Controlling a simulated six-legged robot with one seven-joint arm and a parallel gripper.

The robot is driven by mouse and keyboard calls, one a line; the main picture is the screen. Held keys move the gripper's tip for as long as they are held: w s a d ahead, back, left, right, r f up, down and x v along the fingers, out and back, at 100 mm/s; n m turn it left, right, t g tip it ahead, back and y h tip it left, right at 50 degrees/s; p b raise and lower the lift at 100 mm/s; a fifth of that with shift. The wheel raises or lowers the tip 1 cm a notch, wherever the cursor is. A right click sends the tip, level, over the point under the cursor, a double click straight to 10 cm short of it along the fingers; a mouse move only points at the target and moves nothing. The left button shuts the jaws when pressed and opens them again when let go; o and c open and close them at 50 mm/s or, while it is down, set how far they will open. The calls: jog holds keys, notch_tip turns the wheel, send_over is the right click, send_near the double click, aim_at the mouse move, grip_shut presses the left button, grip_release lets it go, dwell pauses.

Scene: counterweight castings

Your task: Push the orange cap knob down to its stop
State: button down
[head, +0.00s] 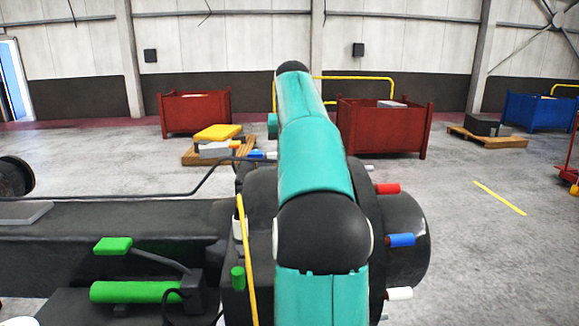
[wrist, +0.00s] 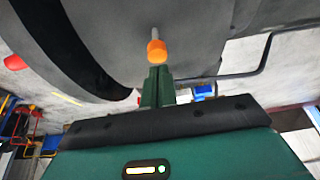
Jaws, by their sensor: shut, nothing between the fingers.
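The orange cap knob (wrist: 156,51) shows in the wrist view on a thin grey stem, against a dark grey casting (wrist: 190,35). My gripper (wrist: 158,68) is shut and empty, with its green fingers together right at the knob's near end. The tips overlap the knob's lower edge in the picture; I cannot tell whether they touch it. In the head view my teal arm covers the middle of the casting (head: 405,215) and my gripper is hidden. A small orange piece (head: 236,144) shows left of the arm there; I cannot tell whether it is the same knob.
Red (head: 387,189), blue (head: 401,240) and white (head: 399,293) pegs stick out right of my arm. A blue piece (wrist: 204,91) and a bent dark rod (wrist: 255,62) lie right of my fingers.

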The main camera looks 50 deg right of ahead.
jog(key=shift+w+r, duration=0.1)
jog(key=shift+r, duration=2.4)
